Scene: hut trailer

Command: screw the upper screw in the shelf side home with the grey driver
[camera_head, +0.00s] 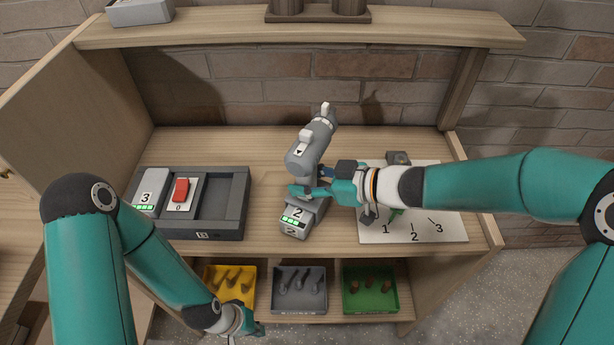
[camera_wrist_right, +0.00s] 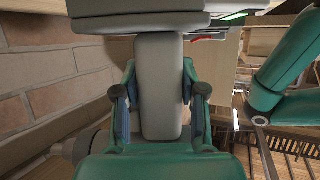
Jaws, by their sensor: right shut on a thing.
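The grey driver (camera_head: 311,150) is upright over the workbench, its battery marked 2 (camera_head: 297,222) at the bottom and its nose pointing up and away to the back. My right gripper (camera_head: 310,187) is shut around its handle. In the right wrist view the grey handle (camera_wrist_right: 160,85) lies between the two fingers of my right gripper (camera_wrist_right: 160,100). My left gripper (camera_head: 246,324) is low, in front of the lower shelf, apart from the driver; its finger gap is too small to read. I cannot make out the upper screw in the shelf side in either view.
A white sheet (camera_head: 447,222) numbered 1 to 3 lies right. Yellow (camera_head: 240,298), grey (camera_head: 299,309) and green (camera_head: 370,309) screw bins stand below. An upper shelf (camera_head: 400,32) overhangs.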

